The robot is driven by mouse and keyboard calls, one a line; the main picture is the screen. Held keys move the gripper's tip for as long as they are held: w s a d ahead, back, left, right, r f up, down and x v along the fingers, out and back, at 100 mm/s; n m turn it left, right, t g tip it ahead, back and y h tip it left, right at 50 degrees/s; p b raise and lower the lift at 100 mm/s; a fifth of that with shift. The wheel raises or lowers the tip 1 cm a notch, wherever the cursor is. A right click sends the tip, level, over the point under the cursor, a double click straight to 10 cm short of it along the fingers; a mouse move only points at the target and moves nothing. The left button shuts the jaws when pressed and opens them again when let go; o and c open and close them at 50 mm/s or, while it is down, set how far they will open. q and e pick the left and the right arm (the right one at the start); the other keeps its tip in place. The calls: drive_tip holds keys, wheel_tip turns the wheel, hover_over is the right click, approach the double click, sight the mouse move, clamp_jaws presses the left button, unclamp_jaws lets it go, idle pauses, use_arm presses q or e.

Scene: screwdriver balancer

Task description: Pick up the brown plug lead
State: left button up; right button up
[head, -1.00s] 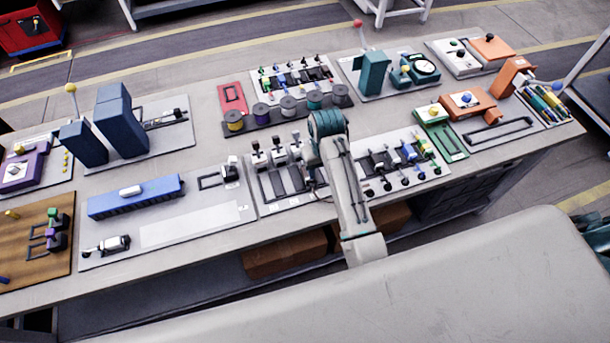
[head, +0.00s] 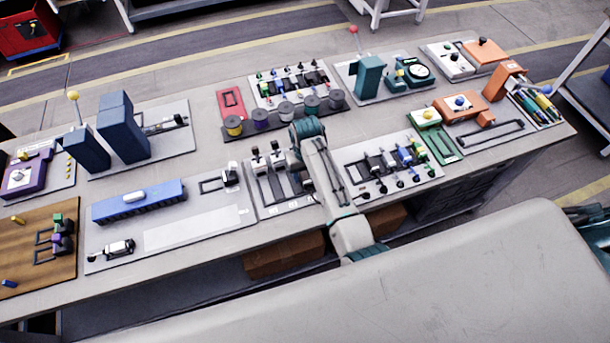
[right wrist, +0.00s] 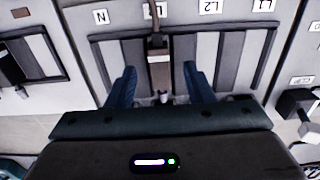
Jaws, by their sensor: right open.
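My right gripper (right wrist: 159,72) is open, with its two blue fingers pointing down over a dark-framed rack with grey slots. Between the fingers is a plug lead with a brownish body (right wrist: 159,78), its stem running up past the label row. The fingers stand on either side of it with a gap showing; I cannot tell how deep they reach. In the head view my right arm reaches over the bench to the plug board (head: 263,205), and its wrist hides the fingertips and this plug. Other upright plug leads (head: 257,160) show just left of the wrist. My left gripper is not in view.
Labels N (right wrist: 101,17), L2 (right wrist: 209,8) and L3 (right wrist: 262,6) mark the rack. A row of spools (head: 285,110) stands behind the wrist. A board with several small connectors (head: 390,165) lies to the right, a blue bar (head: 138,202) to the left.

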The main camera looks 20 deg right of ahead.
drive_tip(key=shift+f, duration=1.05)
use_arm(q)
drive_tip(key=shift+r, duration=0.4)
use_arm(e)
drive_tip(key=c, duration=1)
drive_tip(key=shift+w+r, duration=0.1)
drive_tip(key=shift+r, duration=0.05)
